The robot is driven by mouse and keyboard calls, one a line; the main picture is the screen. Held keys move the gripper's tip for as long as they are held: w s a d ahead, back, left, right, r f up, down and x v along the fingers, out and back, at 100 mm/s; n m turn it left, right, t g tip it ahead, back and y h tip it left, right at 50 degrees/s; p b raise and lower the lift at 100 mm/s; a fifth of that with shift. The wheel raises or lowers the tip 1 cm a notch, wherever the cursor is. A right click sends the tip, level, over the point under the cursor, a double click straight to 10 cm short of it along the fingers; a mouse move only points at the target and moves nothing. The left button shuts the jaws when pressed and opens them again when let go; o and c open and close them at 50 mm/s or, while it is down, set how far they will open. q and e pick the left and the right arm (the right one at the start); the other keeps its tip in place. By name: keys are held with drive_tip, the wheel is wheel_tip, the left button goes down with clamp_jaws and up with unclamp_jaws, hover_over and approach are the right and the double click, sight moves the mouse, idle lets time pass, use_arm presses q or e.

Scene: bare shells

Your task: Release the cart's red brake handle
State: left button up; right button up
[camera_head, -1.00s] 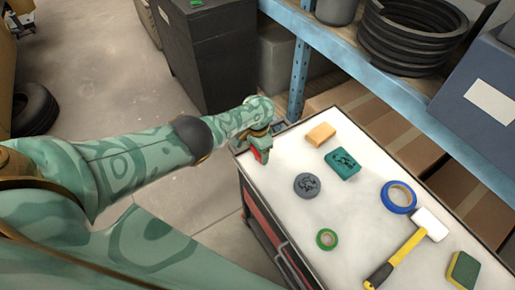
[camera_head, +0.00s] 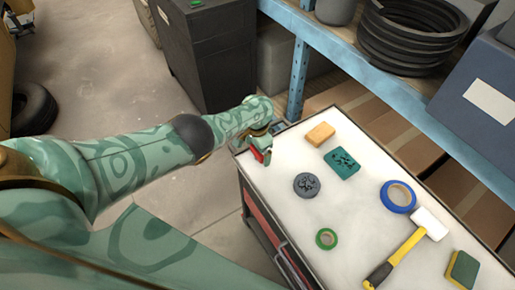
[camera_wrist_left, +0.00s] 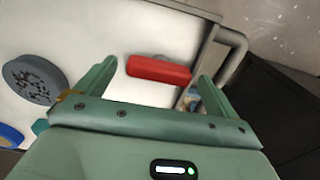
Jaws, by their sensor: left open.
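The red brake handle (camera_wrist_left: 158,70) shows in the left wrist view, lying between the two green fingers of my left gripper (camera_wrist_left: 152,80), with a gap at its right end. In the head view my left gripper (camera_head: 262,150) is over the far left corner of the cart (camera_head: 330,222), and a bit of the red handle (camera_head: 267,158) shows beside it. The gripper is open; its fingers reach to both ends of the handle. I cannot tell whether the left finger touches it. My right gripper is not in view.
On the cart's white top are an orange block (camera_head: 321,134), a teal box (camera_head: 342,163), a grey disc (camera_head: 307,186), green tape (camera_head: 326,239), blue tape (camera_head: 398,196), a mallet (camera_head: 408,250) and a sponge (camera_head: 462,270). A blue shelf (camera_head: 390,80) stands behind.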

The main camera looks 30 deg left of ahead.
sight(257, 151)
use_arm(q)
wheel_tip(257, 151, up, 16)
drive_tip(key=p, duration=1.2)
drive_tip(key=shift+r, duration=0.1)
